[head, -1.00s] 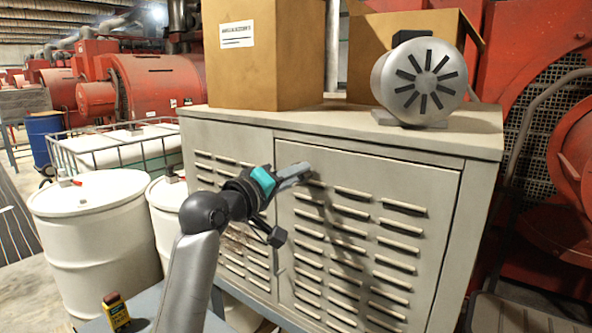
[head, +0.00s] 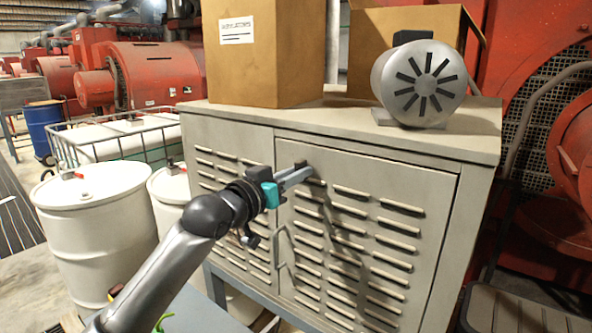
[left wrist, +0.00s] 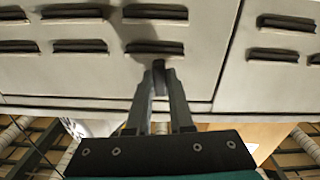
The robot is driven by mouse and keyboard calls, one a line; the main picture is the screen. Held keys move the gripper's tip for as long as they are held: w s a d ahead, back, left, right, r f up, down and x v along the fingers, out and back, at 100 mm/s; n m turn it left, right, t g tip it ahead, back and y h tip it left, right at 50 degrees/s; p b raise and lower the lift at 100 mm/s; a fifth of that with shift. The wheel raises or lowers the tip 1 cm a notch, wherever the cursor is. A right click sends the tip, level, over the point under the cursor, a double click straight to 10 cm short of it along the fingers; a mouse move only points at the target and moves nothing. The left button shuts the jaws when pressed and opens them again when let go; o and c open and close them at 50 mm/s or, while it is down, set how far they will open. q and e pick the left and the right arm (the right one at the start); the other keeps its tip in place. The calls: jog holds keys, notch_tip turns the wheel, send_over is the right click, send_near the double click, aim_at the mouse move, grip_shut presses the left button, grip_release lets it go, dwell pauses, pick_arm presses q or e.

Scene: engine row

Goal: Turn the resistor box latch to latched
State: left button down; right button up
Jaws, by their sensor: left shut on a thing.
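The resistor box (head: 375,165) is a grey louvred cabinet with a door on its front. Its latch (head: 301,164) is a small dark tab near the top left of the door, largely covered by my fingers. My left gripper (head: 303,172) reaches it from the left in the head view. In the left wrist view, the two fingers of my left gripper (left wrist: 159,75) are shut on the dark latch (left wrist: 159,66), close to the door face. I cannot tell the latch's exact angle. My right gripper is in neither view.
A cardboard box (head: 265,60) and a round silver motor (head: 420,85) stand on the cabinet top. White drums (head: 95,225) stand at the left. A bent handle (head: 284,252) sits low on the door's left edge. Red machinery (head: 550,60) is at the right.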

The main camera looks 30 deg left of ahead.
pick_arm(q)
jog(key=shift+r+m, duration=0.15)
jog(key=shift+m, duration=0.75)
jog(key=c, duration=0.8)
grip_release()
jog(key=s+a+p, duration=0.1)
jog(key=s, duration=1.4)
jog(key=shift+p, duration=0.35)
